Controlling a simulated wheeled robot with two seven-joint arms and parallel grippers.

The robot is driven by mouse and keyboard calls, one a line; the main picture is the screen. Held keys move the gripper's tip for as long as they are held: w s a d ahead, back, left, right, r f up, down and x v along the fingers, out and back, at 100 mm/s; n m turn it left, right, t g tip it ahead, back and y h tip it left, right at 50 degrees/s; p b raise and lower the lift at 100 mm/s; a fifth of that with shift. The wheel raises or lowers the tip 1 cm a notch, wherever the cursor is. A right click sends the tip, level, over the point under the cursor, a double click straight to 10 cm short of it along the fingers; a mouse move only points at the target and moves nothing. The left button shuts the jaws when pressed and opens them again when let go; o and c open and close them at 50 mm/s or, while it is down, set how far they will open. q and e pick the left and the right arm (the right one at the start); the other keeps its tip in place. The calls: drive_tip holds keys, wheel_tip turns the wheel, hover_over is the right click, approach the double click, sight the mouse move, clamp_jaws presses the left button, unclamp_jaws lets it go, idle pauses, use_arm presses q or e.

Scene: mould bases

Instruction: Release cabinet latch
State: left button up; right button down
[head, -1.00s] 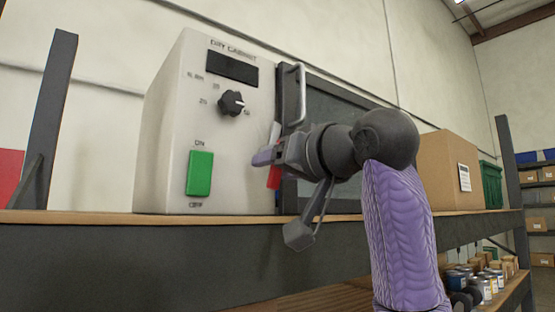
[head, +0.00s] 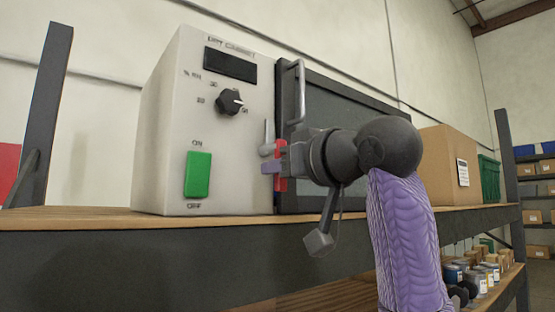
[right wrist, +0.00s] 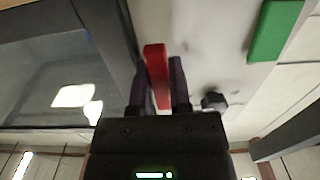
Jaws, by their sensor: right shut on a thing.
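The dry cabinet (head: 165,130) stands on a wooden shelf, with a dark-framed glass door (head: 345,105) on its right side. The red latch (head: 280,172) is at the door's left edge, low down; it also shows in the right wrist view (right wrist: 156,72). My right gripper (head: 274,169) is at the latch. In the right wrist view its two dark fingers (right wrist: 162,88) are on either side of the red latch, shut on it. The door looks closed against the cabinet front. My left gripper is not in view.
A metal door handle (head: 298,92) rises above my right gripper. The panel has a black knob (head: 229,101) and a green switch (head: 199,174). A cardboard box (head: 440,160) stands right of the cabinet. The shelf's front edge (head: 100,217) runs below.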

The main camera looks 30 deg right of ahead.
drive_tip(key=c, duration=0.6)
unclamp_jaws()
drive_tip(key=shift+o, duration=0.2)
drive_tip(key=s+b, duration=0.2)
drive_tip(key=s, duration=0.8)
drive_tip(key=shift+d+b, duration=0.35)
drive_tip(key=shift+d, duration=0.05)
